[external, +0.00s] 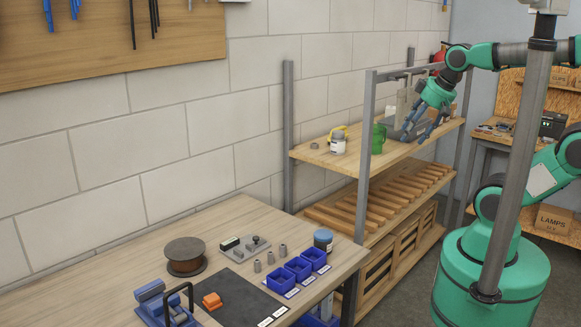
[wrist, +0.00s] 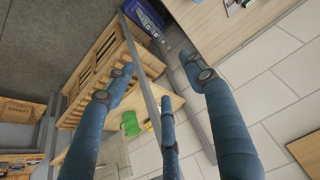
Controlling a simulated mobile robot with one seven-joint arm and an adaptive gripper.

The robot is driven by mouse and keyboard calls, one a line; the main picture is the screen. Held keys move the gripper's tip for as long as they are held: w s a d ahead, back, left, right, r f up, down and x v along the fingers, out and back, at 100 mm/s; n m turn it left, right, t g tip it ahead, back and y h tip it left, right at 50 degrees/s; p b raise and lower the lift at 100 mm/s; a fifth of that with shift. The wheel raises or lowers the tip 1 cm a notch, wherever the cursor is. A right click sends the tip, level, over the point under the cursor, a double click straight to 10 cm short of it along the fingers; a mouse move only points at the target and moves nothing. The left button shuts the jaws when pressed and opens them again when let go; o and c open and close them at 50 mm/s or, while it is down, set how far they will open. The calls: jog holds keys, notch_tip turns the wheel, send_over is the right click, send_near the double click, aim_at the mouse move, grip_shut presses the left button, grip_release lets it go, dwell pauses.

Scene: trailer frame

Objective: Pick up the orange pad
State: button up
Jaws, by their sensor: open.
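The orange pad (external: 212,301) is a small blocky orange piece on a dark mat (external: 240,296) on the wooden workbench (external: 110,258), at the lower left in the external view. I cannot make it out in the wrist view. My gripper (external: 418,133) is open, with its blue fingers spread over the upper shelf, far to the right of and beyond the orange pad. The fingers also show in the wrist view (wrist: 163,90), with nothing held between them.
A blue vise (external: 163,305) stands beside the pad. A wire spool (external: 185,256), blue bins (external: 298,268) and a blue-lidded jar (external: 323,240) share the bench. The shelf holds a green mug (external: 378,138) and white can (external: 338,143). A metal post (external: 365,155) rises between shelf and bench.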

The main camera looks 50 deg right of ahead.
jog(key=w+a+r+g+y+p, duration=0.1)
jog(key=w+a+r+p, duration=0.15)
jog(key=w+a, duration=0.75)
jog(key=w+a+r+g+p, duration=0.15)
jog(key=w+a+p, duration=0.25)
jog(key=w+a, duration=0.65)
jog(key=w+a+f+g+p, duration=0.1)
jog(key=w+a+f, duration=0.15)
jog(key=a, duration=0.25)
jog(key=w+a+f+m+p, duration=0.1)
jog(key=w+a+f, duration=0.15)
jog(key=a, duration=0.35)
jog(key=w+a+f+g+p, duration=0.1)
jog(key=w+a+f, duration=0.1)
jog(key=w+a, duration=0.25)
jog(key=g+h+p, duration=0.1)
jog(key=p, duration=0.5)
send_over(212, 296)
notch_tip(212, 296, down, 22)
jog(key=shift+m, duration=0.3)
jog(key=shift+f, duration=0.15)
jog(key=shift+f+p, duration=0.35)
jog(key=shift+f, duration=3.85)
